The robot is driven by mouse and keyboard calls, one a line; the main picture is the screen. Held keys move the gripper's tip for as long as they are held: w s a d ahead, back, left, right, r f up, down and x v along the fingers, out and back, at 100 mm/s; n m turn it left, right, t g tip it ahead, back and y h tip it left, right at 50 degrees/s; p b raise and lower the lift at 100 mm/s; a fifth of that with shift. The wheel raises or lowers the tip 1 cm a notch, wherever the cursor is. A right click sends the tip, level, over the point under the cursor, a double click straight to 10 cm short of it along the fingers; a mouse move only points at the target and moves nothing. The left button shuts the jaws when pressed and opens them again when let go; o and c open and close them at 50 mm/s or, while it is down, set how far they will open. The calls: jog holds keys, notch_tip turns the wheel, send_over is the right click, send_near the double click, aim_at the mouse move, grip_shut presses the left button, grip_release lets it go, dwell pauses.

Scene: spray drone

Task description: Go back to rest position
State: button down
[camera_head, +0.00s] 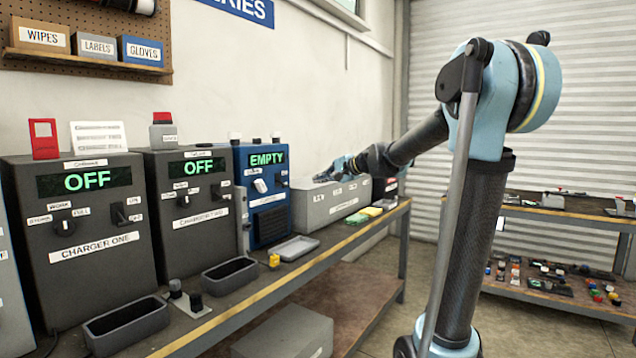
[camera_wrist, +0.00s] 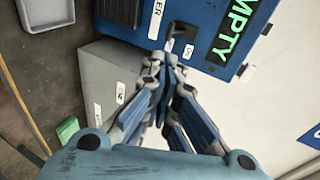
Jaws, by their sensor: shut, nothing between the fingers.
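My gripper (camera_head: 340,168) is at the end of my outstretched arm, over the grey box (camera_head: 335,202) beside the blue machine (camera_head: 264,190) that reads EMPTY. In the wrist view my gripper (camera_wrist: 163,75) has its fingertips together with nothing between them. The grey box also shows in the wrist view (camera_wrist: 100,75), to the left of the fingers.
Charger one (camera_head: 90,235) and a second charger (camera_head: 190,195) both read OFF. A shelf (camera_head: 560,215) stands at right. Open floor (camera_head: 400,280) lies between bench and shelf.

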jog(key=s+d+f+n+g+h, duration=0.2)
jog(key=s+d+f, duration=0.6)
jog(key=s, duration=0.5)
jog(key=s+d+f+n+g+h, duration=0.2)
jog(key=s+d+f+h, duration=0.3)
jog(key=s+f, duration=0.8)
jog(key=s+d+f+n+g+h, duration=0.2)
jog(key=s+d+f+n+h, duration=0.1)
jog(key=s+d+f, duration=0.8)
jog(key=s, duration=0.3)
jog(key=shift+s+d+h, duration=0.15)
jog(key=shift+s+h, duration=0.1)
jog(key=shift+h, duration=0.15)
jog(key=shift+f, duration=0.1)
